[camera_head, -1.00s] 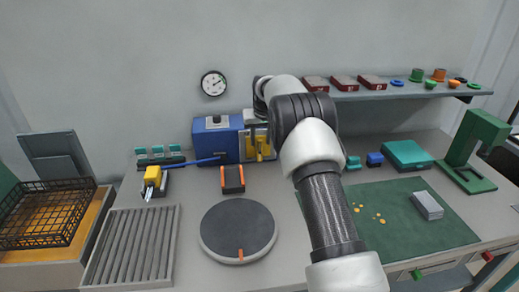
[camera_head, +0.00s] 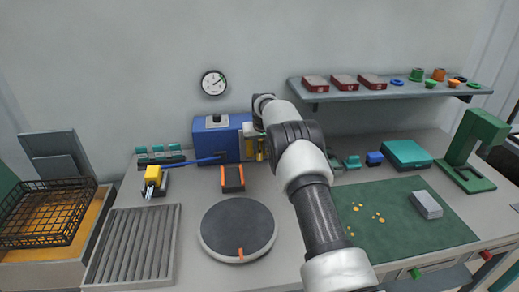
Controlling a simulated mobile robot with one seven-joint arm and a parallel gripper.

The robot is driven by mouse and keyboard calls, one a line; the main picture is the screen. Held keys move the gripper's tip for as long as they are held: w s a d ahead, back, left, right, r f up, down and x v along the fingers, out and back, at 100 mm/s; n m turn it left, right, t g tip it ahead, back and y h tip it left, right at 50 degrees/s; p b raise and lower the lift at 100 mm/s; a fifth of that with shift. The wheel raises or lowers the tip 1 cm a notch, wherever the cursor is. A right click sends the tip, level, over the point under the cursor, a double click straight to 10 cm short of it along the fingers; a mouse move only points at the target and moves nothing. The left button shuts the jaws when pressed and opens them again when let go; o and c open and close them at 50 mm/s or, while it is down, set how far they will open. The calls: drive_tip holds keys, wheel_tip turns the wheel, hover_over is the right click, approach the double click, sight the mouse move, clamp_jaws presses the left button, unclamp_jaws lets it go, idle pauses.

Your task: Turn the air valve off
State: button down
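I cannot pick out the air valve for certain. A round gauge (camera_head: 214,83) with a white dial hangs on the back wall. Below it stands a blue box (camera_head: 212,143) with a dark knob on top. Beside the box is a pale block (camera_head: 250,129) with upright yellow parts (camera_head: 250,148), partly covered by my arm. My arm reaches from the lower right to the back of the bench, its far end just right of the pale block. My gripper is hidden behind my wrist, so its fingers and anything in them do not show.
A shelf (camera_head: 400,89) with red boxes and small coloured parts is on the wall at right. A green mat (camera_head: 445,228), green press (camera_head: 470,150), round dark turntable (camera_head: 237,220), grooved tray (camera_head: 130,245) and wire basket (camera_head: 45,210) take up the bench.

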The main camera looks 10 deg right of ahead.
drive_tip(key=shift+d, duration=0.1)
drive_tip(key=y+b, duration=0.1)
drive_tip(key=y, duration=0.2)
drive_tip(key=shift+d+f+m+y+b, duration=0.2)
drive_tip(key=shift+m+y+b, duration=0.1)
drive_tip(key=shift+m+b, duration=0.1)
drive_tip(key=shift+m+y+b, duration=0.4)
drive_tip(key=shift+y+b, duration=0.5)
drive_tip(key=shift+y, duration=0.7)
drive_tip(key=shift+r, duration=0.1)
drive_tip(key=c, duration=1.6)
unclamp_jaws()
drive_tip(key=shift+c, duration=0.2)
drive_tip(key=v, duration=1.7)
drive_tip(key=shift+s+d+b, duration=0.2)
drive_tip(key=shift+d+b, duration=0.1)
drive_tip(key=shift+d, duration=0.05)
